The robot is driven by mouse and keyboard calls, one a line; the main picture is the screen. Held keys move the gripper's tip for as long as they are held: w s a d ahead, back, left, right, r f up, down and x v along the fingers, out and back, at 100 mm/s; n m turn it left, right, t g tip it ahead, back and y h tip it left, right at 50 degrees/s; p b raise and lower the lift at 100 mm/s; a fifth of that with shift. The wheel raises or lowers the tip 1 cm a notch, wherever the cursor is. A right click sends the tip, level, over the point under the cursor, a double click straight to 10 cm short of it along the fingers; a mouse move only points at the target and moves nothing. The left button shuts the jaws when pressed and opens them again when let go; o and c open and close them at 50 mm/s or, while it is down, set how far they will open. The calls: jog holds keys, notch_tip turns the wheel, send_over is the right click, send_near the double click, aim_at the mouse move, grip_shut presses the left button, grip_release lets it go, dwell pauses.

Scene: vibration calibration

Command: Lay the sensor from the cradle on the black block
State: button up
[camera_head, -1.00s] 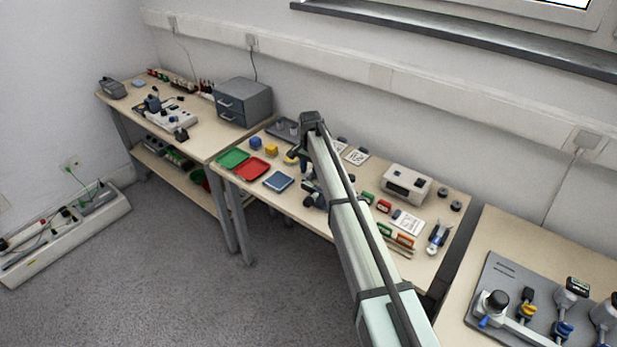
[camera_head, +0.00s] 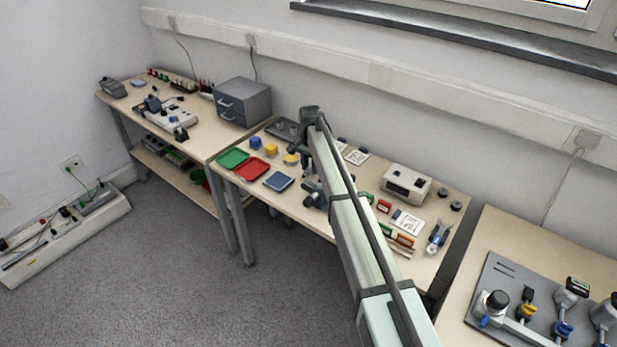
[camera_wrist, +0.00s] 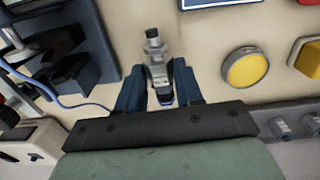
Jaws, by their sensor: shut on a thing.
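My gripper (camera_wrist: 158,92) shows in the wrist view with its two dark blue fingers closed around a small silver-grey sensor (camera_wrist: 156,66) with a black tip. The sensor sticks out beyond the fingers, above bare tabletop. At the left of that view stands a dark blue fixture with black blocky parts (camera_wrist: 72,58); a blue cable (camera_wrist: 78,104) runs beside it. I cannot tell which part is the black block or the cradle. In the head view this dark fixture (camera_head: 315,196) is near the front edge of the middle table, and the arm hides my fingertips.
A yellow disc (camera_wrist: 245,68) and a yellow block (camera_wrist: 308,60) lie right of my gripper. Green (camera_head: 232,159), red (camera_head: 252,169) and blue (camera_head: 279,181) trays lie at the table's left. A white instrument box (camera_head: 406,184) stands farther right.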

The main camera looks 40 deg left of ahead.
aim_at(310, 167)
jog(key=shift+r, duration=2.5)
jog(key=shift+r, duration=0.1)
jog(key=shift+r, duration=0.2)
jog(key=shift+w, duration=0.1)
jog(key=shift+w+a, duration=0.1)
jog(key=shift+w, duration=2.2)
jog(key=shift+w+a, duration=0.1)
jog(key=shift+w, duration=2.25)
